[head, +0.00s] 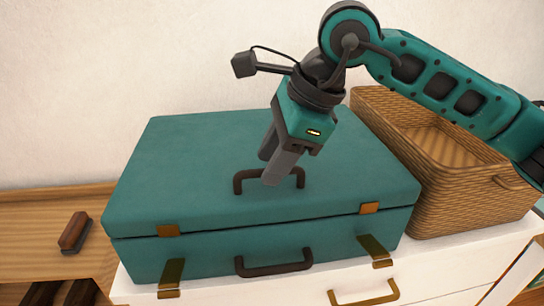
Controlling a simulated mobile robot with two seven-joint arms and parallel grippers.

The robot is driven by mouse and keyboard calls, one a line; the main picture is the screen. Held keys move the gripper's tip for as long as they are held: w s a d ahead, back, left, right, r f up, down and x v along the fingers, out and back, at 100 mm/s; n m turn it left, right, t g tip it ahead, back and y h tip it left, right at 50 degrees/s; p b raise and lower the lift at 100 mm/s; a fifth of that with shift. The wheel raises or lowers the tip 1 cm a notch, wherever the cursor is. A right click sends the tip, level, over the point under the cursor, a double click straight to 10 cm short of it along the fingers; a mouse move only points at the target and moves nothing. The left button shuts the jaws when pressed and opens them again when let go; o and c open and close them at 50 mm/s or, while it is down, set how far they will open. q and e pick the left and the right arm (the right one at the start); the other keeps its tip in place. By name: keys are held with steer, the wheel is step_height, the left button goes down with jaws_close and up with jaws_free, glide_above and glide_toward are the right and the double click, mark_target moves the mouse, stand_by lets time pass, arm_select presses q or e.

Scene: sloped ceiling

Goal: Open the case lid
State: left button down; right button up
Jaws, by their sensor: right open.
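A teal case (190,255) lies flat on a white cabinet, with its lid (180,165) down. A dark handle (240,181) is on top of the lid. Another dark handle (273,268) is on the front side. Two brass latches, the left one (170,275) and the right one (377,248), hang loose below their catches on the lid's front edge. My right gripper (270,168) points down over the lid handle, with its fingers in front of the handle's middle. It is open; I cannot tell whether it touches the handle. My left gripper is not in view.
A wicker basket (465,200) stands close against the case's right side. The white cabinet (450,265) has a brass drawer pull (363,297). A brush (75,231) lies on a wooden surface (30,235) at left. A pale wall (120,80) rises behind.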

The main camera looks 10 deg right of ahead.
steer(key=shift+w+a+f, duration=0.1)
steer(key=shift+f, duration=0.2)
steer(key=shift+c, duration=0.4)
jaws_close()
